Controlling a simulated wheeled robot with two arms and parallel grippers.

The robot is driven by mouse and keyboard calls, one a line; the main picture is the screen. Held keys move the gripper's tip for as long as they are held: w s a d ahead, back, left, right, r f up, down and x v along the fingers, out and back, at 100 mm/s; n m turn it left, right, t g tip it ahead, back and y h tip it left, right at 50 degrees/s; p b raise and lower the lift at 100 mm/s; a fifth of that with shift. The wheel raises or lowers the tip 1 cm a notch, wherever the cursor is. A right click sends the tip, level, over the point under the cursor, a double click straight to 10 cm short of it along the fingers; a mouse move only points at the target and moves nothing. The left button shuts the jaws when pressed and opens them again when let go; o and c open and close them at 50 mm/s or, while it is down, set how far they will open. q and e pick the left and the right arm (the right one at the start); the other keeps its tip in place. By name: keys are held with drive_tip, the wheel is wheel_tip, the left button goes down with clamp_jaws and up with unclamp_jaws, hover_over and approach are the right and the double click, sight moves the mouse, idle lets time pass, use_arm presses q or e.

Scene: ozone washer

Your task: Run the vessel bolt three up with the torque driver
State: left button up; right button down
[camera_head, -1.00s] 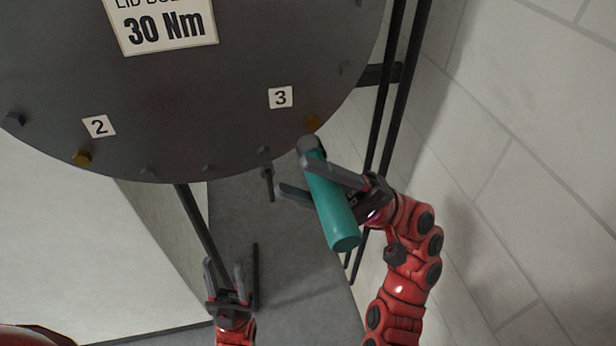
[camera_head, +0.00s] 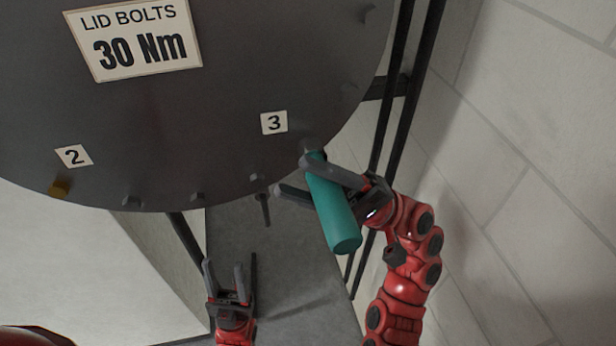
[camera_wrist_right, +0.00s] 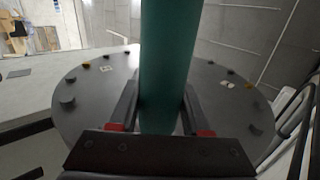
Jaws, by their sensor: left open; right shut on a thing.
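The torque driver (camera_head: 332,215) is a teal cylinder, tilted, with its upper end at the lid rim just below the label 3 (camera_head: 274,122). My right gripper (camera_head: 290,176) is shut on it. Vessel bolt three is hidden behind the driver's upper end and my finger, so I cannot tell whether they touch. In the right wrist view the driver (camera_wrist_right: 168,70) fills the middle, between both fingers. My left gripper (camera_head: 225,272) is open and empty, low in the head view, away from the lid.
The round dark lid (camera_head: 200,120) carries a 30 Nm sign (camera_head: 140,38), a label 2 (camera_head: 73,157) and a brass-coloured bolt (camera_head: 58,190). Grey bolts line the rim. Dark vertical pipes (camera_head: 398,110) and a tiled wall (camera_head: 530,150) stand close on the right.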

sight(325, 217)
drive_tip(key=shift+w, duration=0.15)
drive_tip(key=shift+w+a, duration=0.1)
drive_tip(key=shift+w, duration=0.2)
idle(3.0)
drive_tip(key=shift+s, duration=0.1)
drive_tip(key=shift+s, duration=0.35)
drive_tip(key=shift+s+d+p, duration=0.35)
drive_tip(key=shift+s+p, duration=0.15)
drive_tip(key=shift+s, duration=0.25)
drive_tip(key=shift+s+d+p, duration=0.3)
drive_tip(key=shift+s+p, duration=0.05)
drive_tip(key=shift+s, duration=0.45)
drive_tip(key=shift+s+d+p, duration=0.25)
drive_tip(key=shift+s+p, duration=0.1)
drive_tip(key=shift+s, duration=0.45)
